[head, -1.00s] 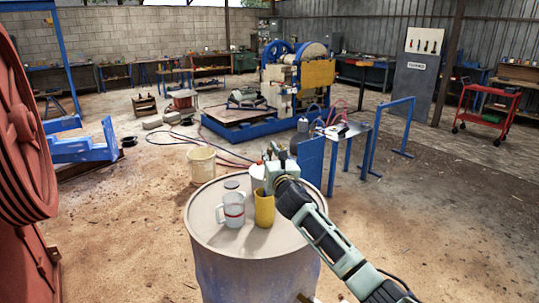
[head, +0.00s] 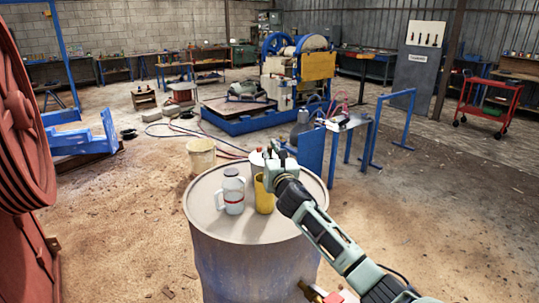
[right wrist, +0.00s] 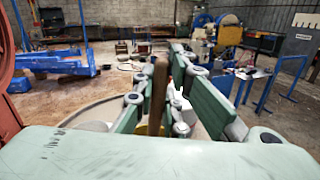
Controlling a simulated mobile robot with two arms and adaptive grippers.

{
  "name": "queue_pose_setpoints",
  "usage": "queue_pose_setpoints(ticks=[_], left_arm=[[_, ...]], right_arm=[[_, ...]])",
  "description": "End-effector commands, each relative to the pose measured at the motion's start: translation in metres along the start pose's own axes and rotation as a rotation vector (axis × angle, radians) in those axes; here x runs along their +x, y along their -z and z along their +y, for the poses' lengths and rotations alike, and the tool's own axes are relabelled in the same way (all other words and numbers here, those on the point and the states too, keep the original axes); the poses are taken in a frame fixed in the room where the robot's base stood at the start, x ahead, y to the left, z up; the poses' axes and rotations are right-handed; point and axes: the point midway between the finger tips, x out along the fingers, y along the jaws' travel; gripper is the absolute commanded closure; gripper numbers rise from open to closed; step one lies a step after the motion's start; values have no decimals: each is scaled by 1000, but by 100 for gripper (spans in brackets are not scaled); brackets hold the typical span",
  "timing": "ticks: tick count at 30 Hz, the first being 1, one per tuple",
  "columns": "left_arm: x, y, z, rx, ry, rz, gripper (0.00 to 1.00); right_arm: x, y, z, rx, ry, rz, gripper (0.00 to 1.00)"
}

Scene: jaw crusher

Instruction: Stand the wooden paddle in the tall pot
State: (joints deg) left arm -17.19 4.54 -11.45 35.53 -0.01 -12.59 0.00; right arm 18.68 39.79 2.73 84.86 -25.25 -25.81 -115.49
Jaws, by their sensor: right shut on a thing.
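The tall yellow pot (head: 263,198) stands upright on top of the blue drum (head: 240,228). My right gripper (head: 275,160) is just above and behind the pot's rim, partly covering it. In the right wrist view it is shut on the wooden paddle (right wrist: 157,95), which stands roughly upright between the fingers. A bit of yellow pot (right wrist: 150,129) shows at the paddle's lower end. I cannot tell whether that end is inside the pot. The paddle is hardly visible in the head view. My left gripper is not in view.
A pale container (head: 257,160) is behind the pot. A bucket (head: 201,157) stands on the floor beyond the drum. The drum's front and left top are clear.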

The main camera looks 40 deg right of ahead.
Motion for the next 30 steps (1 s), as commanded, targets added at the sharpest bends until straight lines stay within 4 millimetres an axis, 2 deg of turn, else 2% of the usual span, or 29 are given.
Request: queue_pose_setpoints(ticks=[1,8,19,23,30], left_arm=[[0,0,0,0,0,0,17],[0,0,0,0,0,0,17],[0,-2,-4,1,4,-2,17],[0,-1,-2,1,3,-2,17],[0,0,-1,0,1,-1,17]], right_arm=[[0,0,0,0,0,0,86],[0,0,0,0,0,0,67],[-3,0,0,0,-1,0,67],[-15,1,0,-2,-1,1,67],[-57,1,0,-3,-3,2,67]])
